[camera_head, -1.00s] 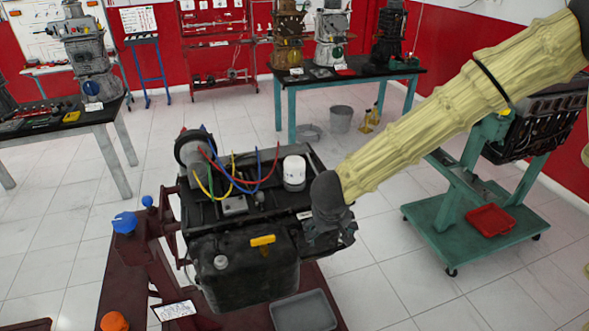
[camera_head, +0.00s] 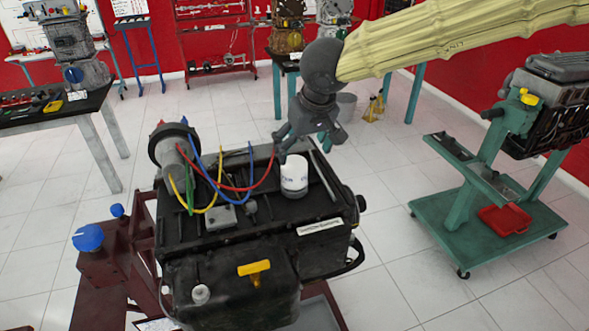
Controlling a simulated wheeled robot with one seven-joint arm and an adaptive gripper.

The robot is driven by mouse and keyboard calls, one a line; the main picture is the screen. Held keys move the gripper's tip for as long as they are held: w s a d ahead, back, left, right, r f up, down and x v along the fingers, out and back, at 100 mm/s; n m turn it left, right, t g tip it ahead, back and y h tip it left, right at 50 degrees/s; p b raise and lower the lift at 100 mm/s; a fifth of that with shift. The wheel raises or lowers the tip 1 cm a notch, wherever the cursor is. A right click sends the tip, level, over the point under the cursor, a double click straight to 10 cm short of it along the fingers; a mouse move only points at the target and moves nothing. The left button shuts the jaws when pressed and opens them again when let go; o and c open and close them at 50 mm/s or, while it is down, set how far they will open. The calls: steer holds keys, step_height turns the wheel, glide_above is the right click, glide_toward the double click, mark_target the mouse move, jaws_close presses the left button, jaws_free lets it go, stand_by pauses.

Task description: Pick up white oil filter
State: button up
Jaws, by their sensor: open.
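The white oil filter (camera_head: 294,177) stands upright on the top of the black engine (camera_head: 270,232), right of the coloured cables. My gripper (camera_head: 309,150) is open just above and behind the filter, its fingers pointing down. One finger reaches close to the filter's upper left edge and the other is to its right. I cannot tell whether either finger touches the filter. My arm comes in from the upper right.
Red, blue, yellow and green cables (camera_head: 222,186) arch over the engine left of the filter. A thin bar stands close right of the filter. A green wheeled stand (camera_head: 480,222) with another engine is at right. A bench (camera_head: 80,112) is at left.

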mark_target(297, 162)
steer(key=shift+a+f, duration=0.3)
steer(key=shift+f, duration=0.15)
steer(key=x, duration=0.4)
steer(key=shift+w+d+r+p, duration=0.1)
steer(key=shift+w+p, duration=0.05)
steer(key=shift+p, duration=0.15)
steer(key=shift+f, duration=0.25)
steer(key=shift+p+x, duration=0.4)
steer(key=shift+x, duration=1.85)
steer(key=c, duration=1.3)
